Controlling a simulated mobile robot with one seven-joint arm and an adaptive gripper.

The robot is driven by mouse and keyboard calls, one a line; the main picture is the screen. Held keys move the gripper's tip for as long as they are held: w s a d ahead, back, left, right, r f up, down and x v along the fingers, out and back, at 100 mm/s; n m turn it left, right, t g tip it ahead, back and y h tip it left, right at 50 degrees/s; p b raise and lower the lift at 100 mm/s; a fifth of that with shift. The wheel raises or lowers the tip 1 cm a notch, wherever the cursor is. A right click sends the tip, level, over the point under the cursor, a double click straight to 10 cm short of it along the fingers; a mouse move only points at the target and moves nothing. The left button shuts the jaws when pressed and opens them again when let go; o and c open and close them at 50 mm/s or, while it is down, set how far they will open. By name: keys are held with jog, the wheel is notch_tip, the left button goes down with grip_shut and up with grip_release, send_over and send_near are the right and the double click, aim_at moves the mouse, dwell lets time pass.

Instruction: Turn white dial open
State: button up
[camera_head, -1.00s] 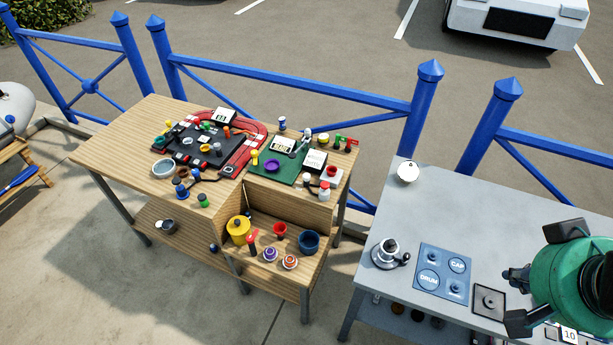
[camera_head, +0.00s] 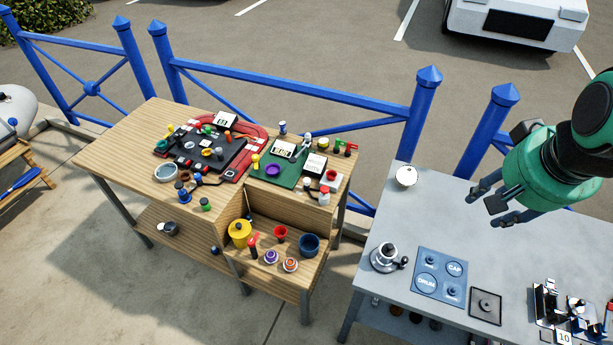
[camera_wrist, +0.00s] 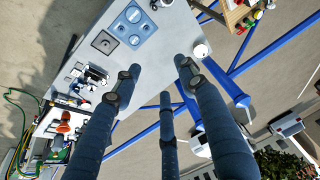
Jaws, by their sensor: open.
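A white round dial (camera_head: 405,176) sits on the grey table's (camera_head: 396,215) far left corner in the head view. It also shows in the wrist view (camera_wrist: 201,50), just beyond my fingers at the table's edge. My gripper (camera_head: 484,205) is open and empty. It hangs above the grey table, to the right of the dial and apart from it. In the wrist view my gripper (camera_wrist: 157,76) has its dark fingers spread. The dial's marking is too small to read.
A silver winch-like drum (camera_head: 386,257), a blue panel (camera_head: 440,275) and a black square plate (camera_head: 485,306) are on the grey table. Small fittings (camera_head: 572,312) stand at right. A blue fence (camera_head: 420,115) runs behind. A wooden table (camera_head: 130,140) with many parts stands left.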

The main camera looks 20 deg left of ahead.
jog(key=w+a+g+p, duration=0.1)
jog(key=w+a+p, duration=0.2)
jog(key=w+a, duration=0.9)
jog(key=n+g+h+p, duration=0.1)
jog(key=g+p, duration=0.3)
jog(key=p, duration=0.4)
send_over(307, 180)
notch_tip(307, 180, down, 30)
jog(key=shift+a+f, duration=0.25)
jog(key=shift+a, duration=0.1)
jog(key=shift+f, duration=0.1)
jog(key=shift+d+f+p, duration=0.15)
jog(key=shift+f, duration=3.25)
jog(key=shift+d+f+p, duration=0.1)
jog(key=shift+f+p, duration=0.05)
jog(key=shift+f, duration=3.25)
